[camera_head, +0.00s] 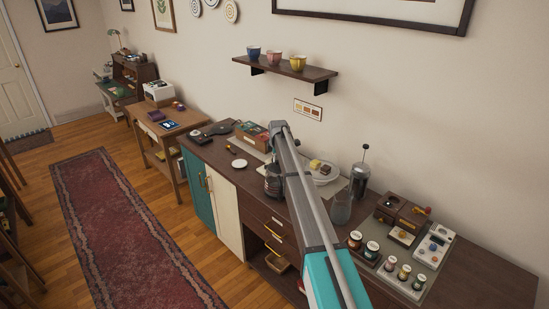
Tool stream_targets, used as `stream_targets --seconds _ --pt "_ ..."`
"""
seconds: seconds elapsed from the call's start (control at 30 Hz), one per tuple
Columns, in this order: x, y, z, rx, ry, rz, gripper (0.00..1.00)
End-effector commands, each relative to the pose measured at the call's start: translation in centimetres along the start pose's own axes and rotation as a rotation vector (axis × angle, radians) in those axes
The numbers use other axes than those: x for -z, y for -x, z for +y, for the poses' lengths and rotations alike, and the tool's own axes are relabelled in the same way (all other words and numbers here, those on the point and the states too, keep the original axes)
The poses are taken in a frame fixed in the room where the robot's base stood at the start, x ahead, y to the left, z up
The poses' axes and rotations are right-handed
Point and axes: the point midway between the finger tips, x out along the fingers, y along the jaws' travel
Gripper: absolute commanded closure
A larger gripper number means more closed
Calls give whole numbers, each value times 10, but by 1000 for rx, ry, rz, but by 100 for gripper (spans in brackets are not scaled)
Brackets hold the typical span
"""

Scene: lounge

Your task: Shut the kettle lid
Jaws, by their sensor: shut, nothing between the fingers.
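A dark, rounded vessel (272,181) stands on the sideboard just left of my arm and is partly hidden by it. It may be the kettle, but its lid and whether that is open cannot be made out. My arm reaches up and away across the middle of the view, over the sideboard. My gripper does not show; the far end of the arm hides what is behind it.
The sideboard (465,285) stands along the wall. A French press (360,178), a glass jug (341,209) and a plate with food (325,176) are right of my arm. A shelf (290,70) with cups hangs above.

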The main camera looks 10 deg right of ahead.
Motion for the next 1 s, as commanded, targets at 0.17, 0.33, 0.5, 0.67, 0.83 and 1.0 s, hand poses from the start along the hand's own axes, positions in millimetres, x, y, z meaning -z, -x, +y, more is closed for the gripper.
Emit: stream_targets --seconds 0.17,0.33,0.5,0.67,0.83,1.0 --pt "-10 -8 4 0 -9 -3 100" --pt "-15 -17 8 0 -14 -5 100" --pt "-18 -22 10 0 -16 -6 100" --pt "-18 -23 11 0 -17 -6 100" --pt "-18 -24 12 0 -17 -6 100" --pt "-19 -24 12 -1 -17 -6 100"
